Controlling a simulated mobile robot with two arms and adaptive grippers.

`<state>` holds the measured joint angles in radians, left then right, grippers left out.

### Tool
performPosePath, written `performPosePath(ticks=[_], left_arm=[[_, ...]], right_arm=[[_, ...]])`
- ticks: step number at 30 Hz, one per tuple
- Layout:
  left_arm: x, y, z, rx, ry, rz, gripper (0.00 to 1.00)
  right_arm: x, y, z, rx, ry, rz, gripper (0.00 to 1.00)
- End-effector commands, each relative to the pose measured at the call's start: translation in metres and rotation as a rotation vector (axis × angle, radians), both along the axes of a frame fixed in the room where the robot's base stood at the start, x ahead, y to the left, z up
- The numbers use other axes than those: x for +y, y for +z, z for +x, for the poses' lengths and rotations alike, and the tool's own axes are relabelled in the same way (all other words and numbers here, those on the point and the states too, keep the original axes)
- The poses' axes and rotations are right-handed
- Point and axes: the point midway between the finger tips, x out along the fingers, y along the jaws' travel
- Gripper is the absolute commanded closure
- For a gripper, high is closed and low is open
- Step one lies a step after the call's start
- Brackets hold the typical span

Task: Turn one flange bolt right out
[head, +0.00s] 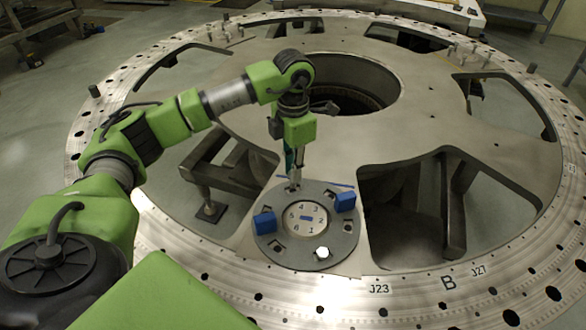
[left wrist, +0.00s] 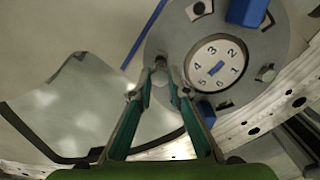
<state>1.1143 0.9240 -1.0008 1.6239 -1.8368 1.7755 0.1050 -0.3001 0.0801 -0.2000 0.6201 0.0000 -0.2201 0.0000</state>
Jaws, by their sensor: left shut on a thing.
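A round grey flange (head: 275,248) lies on the big turret plate and shows in the left wrist view (left wrist: 182,37). Its centre is a pale numbered dial (head: 313,229), also seen in the left wrist view (left wrist: 228,75). A bright hex bolt (head: 322,253) sits at the flange's near edge. My left gripper (head: 294,187) points down at the flange's far edge. In the left wrist view its teal fingers (left wrist: 162,77) are shut on a flange bolt (left wrist: 160,66), mostly hidden between the tips. My right gripper is not in view.
Two blue blocks stand on the flange, one left (head: 265,222) and one right (head: 345,202). The turret plate (head: 430,115) has large openings beside the flange and a big central hole. Short upright pins (head: 95,91) stand on its outer ring.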

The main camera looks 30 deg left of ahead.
Motion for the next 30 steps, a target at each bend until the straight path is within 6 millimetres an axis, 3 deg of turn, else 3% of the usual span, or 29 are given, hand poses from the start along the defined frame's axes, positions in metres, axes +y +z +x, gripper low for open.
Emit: performPosePath(ticks=[24,30], left_arm=[[0.000,0.052,0.000,-0.001,-0.001,0.000,1.00],[0.000,0.054,0.000,-0.001,-0.001,0.000,1.00]], right_arm=[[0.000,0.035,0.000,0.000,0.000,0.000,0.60],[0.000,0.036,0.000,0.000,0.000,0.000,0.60]])
